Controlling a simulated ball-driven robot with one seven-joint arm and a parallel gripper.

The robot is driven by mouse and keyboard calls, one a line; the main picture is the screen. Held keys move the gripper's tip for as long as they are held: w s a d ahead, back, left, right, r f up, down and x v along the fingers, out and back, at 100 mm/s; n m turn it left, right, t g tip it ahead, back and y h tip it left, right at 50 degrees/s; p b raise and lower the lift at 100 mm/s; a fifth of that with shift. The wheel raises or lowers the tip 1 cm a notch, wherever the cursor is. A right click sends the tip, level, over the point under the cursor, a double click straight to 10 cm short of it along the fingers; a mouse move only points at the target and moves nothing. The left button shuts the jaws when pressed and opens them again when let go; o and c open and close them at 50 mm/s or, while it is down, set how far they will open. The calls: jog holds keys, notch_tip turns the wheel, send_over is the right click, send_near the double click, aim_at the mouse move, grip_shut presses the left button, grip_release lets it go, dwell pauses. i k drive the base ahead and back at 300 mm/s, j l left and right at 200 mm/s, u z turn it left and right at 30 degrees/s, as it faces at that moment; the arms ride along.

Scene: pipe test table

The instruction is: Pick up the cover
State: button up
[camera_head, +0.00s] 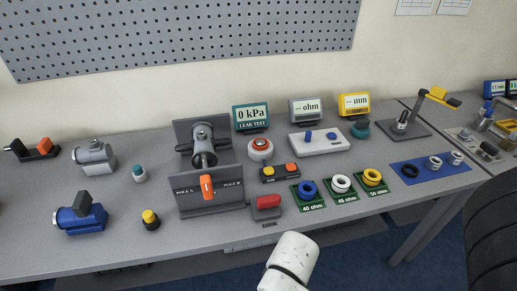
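I cannot tell for sure which thing is the cover. Small capped pieces on the table include a grey one with a teal top (139,172) and a black one with a yellow top (150,219). Two pipe bodies lie at the left, a grey one (94,157) and a blue one (82,213). A dark stand (226,197) holds a grey pipe fitting (203,140) with an orange handle (207,187). A white link of my arm shows at the bottom centre, in front of the table. My gripper is outside the view.
The grey table (130,251) has free room at its front left. Blue (307,190), white (340,183) and yellow (372,177) rings sit on green plates. A red block (265,206) and a white switch box (319,141) stand nearby. Displays line the back.

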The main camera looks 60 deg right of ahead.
aim_at(361, 129)
jog(key=k+l+z, duration=0.2)
jog(key=k, duration=0.45)
jog(key=j+z, duration=0.1)
jog(key=z, duration=0.3)
jog(key=j+z, duration=0.1)
jog(key=z, duration=0.35)
jog(key=j+z, duration=0.15)
jog(key=z, duration=0.25)
jog(key=j+z, duration=0.1)
jog(key=z, duration=0.3)
jog(key=i+j+z, duration=0.15)
jog(key=i+j, duration=0.25)
jog(key=j, duration=0.15)
